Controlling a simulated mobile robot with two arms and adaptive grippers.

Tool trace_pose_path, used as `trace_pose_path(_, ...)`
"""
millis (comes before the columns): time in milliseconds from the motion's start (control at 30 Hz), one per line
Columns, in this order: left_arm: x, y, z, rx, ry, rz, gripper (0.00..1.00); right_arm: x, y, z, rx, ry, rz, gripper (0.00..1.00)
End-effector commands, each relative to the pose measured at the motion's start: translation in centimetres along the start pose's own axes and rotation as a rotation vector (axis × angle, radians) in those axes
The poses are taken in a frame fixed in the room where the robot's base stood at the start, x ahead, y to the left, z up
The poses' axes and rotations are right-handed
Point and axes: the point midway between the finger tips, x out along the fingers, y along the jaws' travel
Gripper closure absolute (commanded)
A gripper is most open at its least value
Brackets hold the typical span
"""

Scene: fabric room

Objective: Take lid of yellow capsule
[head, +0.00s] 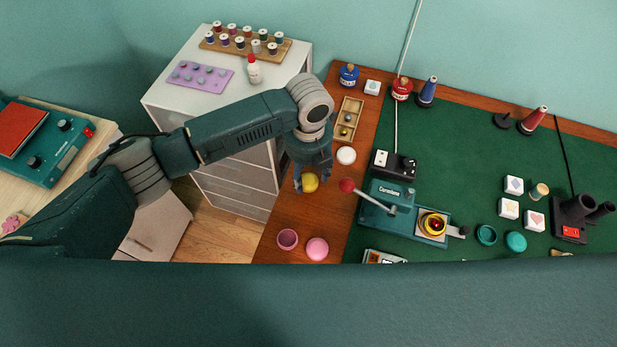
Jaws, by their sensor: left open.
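A round yellow lid (310,183) lies on the brown wooden strip at the left of the work table. My left gripper (311,186) is open above it, pointing down, with one finger at each side of the lid. I cannot tell whether the fingers touch it. The gripper hides the lid's far part. A yellow round piece, seemingly the capsule's other half (433,223), sits on the plate of the green press (385,209), with something dark inside it. My right gripper is out of view.
A white round piece (346,155) and a wooden tray (349,119) lie just behind the gripper. The press lever's red knob (347,185) is close on the right. A white cabinet (215,110) stands left.

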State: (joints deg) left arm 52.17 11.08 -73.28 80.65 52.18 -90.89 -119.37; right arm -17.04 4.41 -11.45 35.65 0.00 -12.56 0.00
Motion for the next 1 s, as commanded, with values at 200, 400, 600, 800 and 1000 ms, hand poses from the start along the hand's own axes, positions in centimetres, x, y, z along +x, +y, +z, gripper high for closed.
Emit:
trace_pose_path(200,1.1,0.0,0.0,0.000,0.000,-0.001,0.49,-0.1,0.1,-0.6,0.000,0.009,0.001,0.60)
trace_pose_path(400,1.1,0.0,0.0,0.000,0.000,-0.001,0.61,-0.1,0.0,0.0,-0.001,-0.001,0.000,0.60)
trace_pose_path(600,1.1,0.0,0.0,0.000,0.000,-0.001,0.68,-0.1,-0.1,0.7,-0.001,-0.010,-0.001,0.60)
trace_pose_path(800,1.0,0.0,0.0,0.000,-0.001,-0.001,0.68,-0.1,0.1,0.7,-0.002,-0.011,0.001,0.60)
trace_pose_path(1000,0.0,0.0,0.1,0.001,-0.002,-0.001,0.68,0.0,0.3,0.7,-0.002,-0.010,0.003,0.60)
